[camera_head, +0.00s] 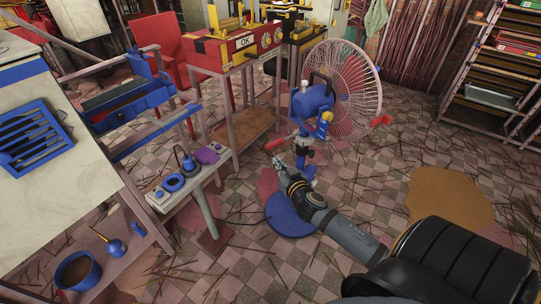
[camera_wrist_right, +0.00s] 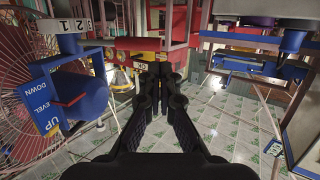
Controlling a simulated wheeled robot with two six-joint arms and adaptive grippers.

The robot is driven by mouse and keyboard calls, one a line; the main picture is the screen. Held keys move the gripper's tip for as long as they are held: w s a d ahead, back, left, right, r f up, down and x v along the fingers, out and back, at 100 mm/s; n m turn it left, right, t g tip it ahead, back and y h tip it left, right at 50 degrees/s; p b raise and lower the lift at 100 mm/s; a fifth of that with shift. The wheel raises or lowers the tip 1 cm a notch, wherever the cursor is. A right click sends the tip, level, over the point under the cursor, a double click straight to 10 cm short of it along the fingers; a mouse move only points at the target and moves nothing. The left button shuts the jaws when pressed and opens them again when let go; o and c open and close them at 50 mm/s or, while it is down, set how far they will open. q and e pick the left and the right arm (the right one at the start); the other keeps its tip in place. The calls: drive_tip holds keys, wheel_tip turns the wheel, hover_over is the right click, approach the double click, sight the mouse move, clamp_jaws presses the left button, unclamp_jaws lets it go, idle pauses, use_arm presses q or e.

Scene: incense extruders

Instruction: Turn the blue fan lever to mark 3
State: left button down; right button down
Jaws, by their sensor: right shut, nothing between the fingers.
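The standing fan has a pale pink wire cage (camera_head: 346,82), a blue motor housing (camera_head: 312,103) and a round blue base (camera_head: 290,216). In the right wrist view its blue body (camera_wrist_right: 78,88) is at the left, with a plate reading UP, LEVEL, DOWN (camera_wrist_right: 42,105) and a pale number plate (camera_wrist_right: 75,26), upside down. I cannot single out the blue lever or tell which mark it is at. My right gripper (camera_head: 275,164) is shut and empty, low beside the fan post; its fingers show in the wrist view (camera_wrist_right: 162,72). My left gripper is not in view.
A low bench (camera_head: 215,176) with a blue ring and a purple block stands left of the gripper. A red machine marked OK (camera_head: 236,47) stands behind on a pink frame. A shelf rack (camera_head: 497,78) is at right. Thin sticks litter the checkered floor.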

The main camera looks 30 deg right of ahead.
sight(264, 148)
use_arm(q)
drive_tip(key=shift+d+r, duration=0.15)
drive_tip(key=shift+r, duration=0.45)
use_arm(e)
drive_tip(key=x, duration=0.7)
